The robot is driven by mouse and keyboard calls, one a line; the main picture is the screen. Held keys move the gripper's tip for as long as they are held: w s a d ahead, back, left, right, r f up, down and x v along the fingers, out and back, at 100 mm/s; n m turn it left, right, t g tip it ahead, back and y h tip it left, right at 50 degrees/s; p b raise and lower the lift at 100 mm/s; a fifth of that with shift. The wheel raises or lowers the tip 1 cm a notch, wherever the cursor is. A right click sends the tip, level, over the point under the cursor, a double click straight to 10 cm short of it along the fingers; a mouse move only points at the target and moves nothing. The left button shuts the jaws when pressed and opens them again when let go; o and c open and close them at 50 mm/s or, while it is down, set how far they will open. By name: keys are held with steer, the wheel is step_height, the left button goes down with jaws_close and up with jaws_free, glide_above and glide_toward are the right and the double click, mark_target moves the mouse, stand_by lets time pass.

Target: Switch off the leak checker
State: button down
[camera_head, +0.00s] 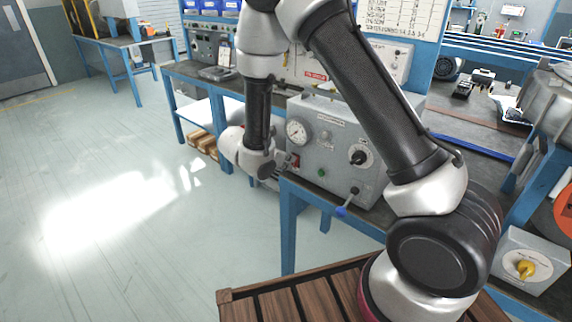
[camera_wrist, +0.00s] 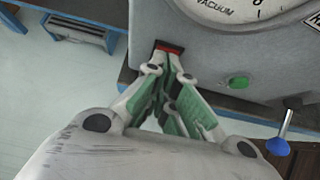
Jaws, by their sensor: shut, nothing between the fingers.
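The leak checker is a grey box (camera_head: 330,150) on a blue-legged bench, with a round vacuum gauge (camera_head: 298,131), a black knob (camera_head: 358,157) and a green button (camera_head: 321,173) on its front. A red rocker switch (camera_head: 294,160) sits low at the front's left edge. In the wrist view, my gripper (camera_wrist: 168,62) is shut and empty, with its fingertips right at the red switch (camera_wrist: 170,46). The fingers partly hide the switch; I cannot tell whether they touch it or which way it is set. The gauge (camera_wrist: 232,8) and green button (camera_wrist: 238,82) show to the right.
A blue-tipped lever (camera_head: 342,211) sticks out below the box front; it also shows in the wrist view (camera_wrist: 278,147). A wooden slatted crate (camera_head: 300,290) stands in front. A grey box with a yellow knob (camera_head: 525,268) is at right. Open floor (camera_head: 110,190) lies left.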

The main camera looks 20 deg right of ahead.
steer(key=shift+r, duration=0.15)
steer(key=shift+r, duration=0.65)
steer(key=shift+a, duration=0.1)
steer(key=v, duration=1.3)
steer(key=shift+r, duration=0.2)
